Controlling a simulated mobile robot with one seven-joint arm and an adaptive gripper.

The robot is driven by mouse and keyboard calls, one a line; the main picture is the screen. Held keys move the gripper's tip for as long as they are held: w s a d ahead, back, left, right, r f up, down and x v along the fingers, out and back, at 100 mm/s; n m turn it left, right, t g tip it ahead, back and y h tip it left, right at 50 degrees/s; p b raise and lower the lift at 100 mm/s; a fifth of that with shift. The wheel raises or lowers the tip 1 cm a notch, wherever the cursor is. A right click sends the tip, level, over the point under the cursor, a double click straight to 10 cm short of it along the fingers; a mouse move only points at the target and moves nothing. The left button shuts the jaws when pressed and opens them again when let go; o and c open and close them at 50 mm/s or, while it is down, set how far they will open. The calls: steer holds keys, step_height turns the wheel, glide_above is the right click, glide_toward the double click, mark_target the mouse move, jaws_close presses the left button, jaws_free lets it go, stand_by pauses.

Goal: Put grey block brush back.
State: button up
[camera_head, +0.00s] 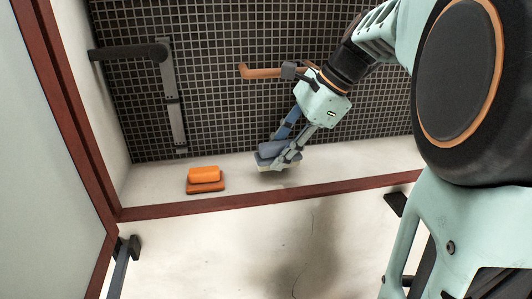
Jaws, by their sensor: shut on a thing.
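The grey block brush (272,155) is near the middle of the view, over the pale shelf strip in front of the dark grid. It has a grey body and a pale yellowish underside. My gripper (283,152) reaches down from the upper right and is shut on the grey block brush. The fingers cover part of its right side. I cannot tell whether its underside touches the shelf.
An orange block brush (205,179) sits on the pale shelf (155,182) to the left. A dark red edge (270,199) runs along the front. A grey bar with a black handle (172,95) and an orange-brown handle (262,73) lie against the grid (215,120).

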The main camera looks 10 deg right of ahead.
steer(key=shift+s+f, duration=0.1)
steer(key=shift+f, duration=0.8)
steer(key=shift+b, duration=0.3)
steer(key=shift+f, duration=0.15)
steer(key=o, duration=1.1)
steer(key=shift+o, duration=0.2)
steer(key=shift+f+b, duration=0.2)
steer(key=shift+b, duration=0.35)
